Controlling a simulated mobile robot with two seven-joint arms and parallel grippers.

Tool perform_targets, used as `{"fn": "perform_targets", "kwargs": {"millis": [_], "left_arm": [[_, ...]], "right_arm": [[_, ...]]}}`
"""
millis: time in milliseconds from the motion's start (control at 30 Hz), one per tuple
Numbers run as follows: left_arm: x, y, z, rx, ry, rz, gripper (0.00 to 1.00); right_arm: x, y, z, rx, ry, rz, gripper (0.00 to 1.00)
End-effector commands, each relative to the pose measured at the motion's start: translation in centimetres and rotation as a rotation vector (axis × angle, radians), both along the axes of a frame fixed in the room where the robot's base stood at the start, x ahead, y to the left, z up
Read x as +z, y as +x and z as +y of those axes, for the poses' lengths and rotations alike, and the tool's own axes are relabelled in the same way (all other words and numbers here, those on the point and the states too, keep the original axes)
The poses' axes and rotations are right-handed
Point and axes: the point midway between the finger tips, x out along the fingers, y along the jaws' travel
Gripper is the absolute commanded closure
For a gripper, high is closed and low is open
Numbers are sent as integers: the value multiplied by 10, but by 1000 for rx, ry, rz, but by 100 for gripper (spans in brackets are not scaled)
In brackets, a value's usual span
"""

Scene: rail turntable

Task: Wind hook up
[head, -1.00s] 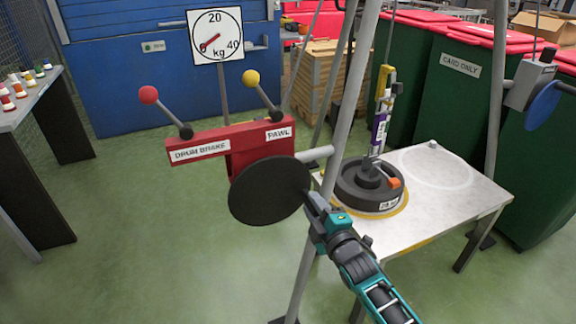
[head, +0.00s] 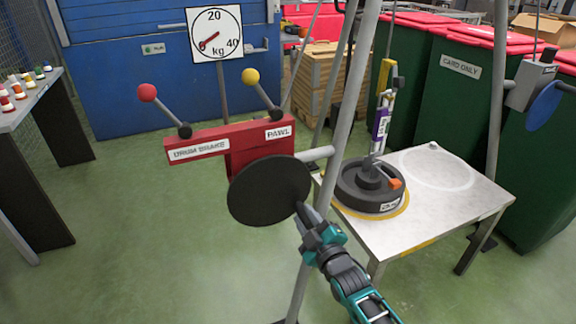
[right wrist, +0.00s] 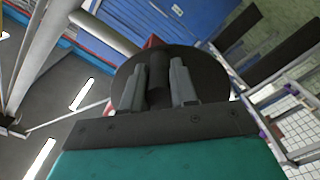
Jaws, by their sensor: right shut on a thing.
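My right gripper (head: 304,212) is at the lower right of the black crank disc (head: 262,192) on the red winch housing (head: 240,148). In the right wrist view its fingers are shut on a dark crank handle (right wrist: 158,80) in front of the disc. A yellow and white hanging unit with a purple label (head: 382,122) reaches down to the black round weight (head: 365,200); the hook itself is too small to make out clearly. My left gripper is out of view.
Drum brake lever (head: 148,93) and pawl lever (head: 250,76) stand on the housing. The dial (head: 215,35) has its red needle at lower left. The weight sits on a white table (head: 440,205) among grey frame legs. Green bins (head: 462,100) stand behind.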

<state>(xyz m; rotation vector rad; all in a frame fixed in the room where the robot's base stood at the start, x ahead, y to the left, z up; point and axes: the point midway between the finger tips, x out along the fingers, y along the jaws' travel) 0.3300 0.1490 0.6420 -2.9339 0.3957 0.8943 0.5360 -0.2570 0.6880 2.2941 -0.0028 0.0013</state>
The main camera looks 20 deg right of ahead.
Motion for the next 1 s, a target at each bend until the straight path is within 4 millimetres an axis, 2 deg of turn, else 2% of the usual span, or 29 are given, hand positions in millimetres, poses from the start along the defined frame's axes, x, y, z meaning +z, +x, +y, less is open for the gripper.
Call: {"fn": "perform_targets", "kwargs": {"millis": [33, 500, 800, 1000], "left_arm": [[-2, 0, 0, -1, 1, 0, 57], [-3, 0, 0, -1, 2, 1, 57], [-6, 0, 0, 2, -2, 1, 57], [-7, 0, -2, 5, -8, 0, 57]], "right_arm": [[-10, -3, 7, 7, 29, 17, 100], [-13, -3, 10, 7, 83, 18, 100], [-25, -3, 26, 6, 304, 18, 100], [-28, -3, 31, 6, 379, 16, 100]]}}
